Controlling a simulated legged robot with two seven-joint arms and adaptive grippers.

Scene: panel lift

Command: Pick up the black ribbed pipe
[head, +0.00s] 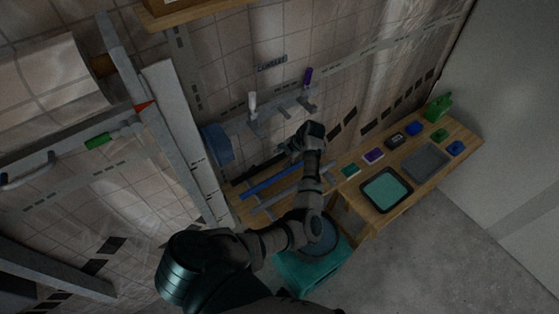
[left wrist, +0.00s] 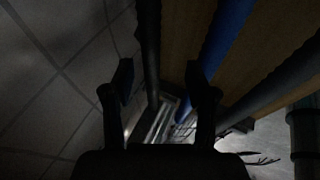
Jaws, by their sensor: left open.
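The black ribbed pipe (head: 264,168) lies along the wall side of a wooden shelf, partly hidden by my left gripper. In the left wrist view the black pipe (left wrist: 150,45) runs between the two fingers, toward the left one. My left gripper (head: 292,146) is open over the right end of the pipes. Its two dark fingers (left wrist: 160,95) stand apart in the wrist view, and I cannot tell whether they touch the pipe. My right gripper does not show.
A blue pipe (head: 272,182) and a grey pipe (head: 292,193) lie beside the black one. A teal bin (head: 300,272) stands below. A wooden bench (head: 419,189) with trays and small boxes is at the right. Hooks with tools (head: 254,103) hang on the tiled wall above.

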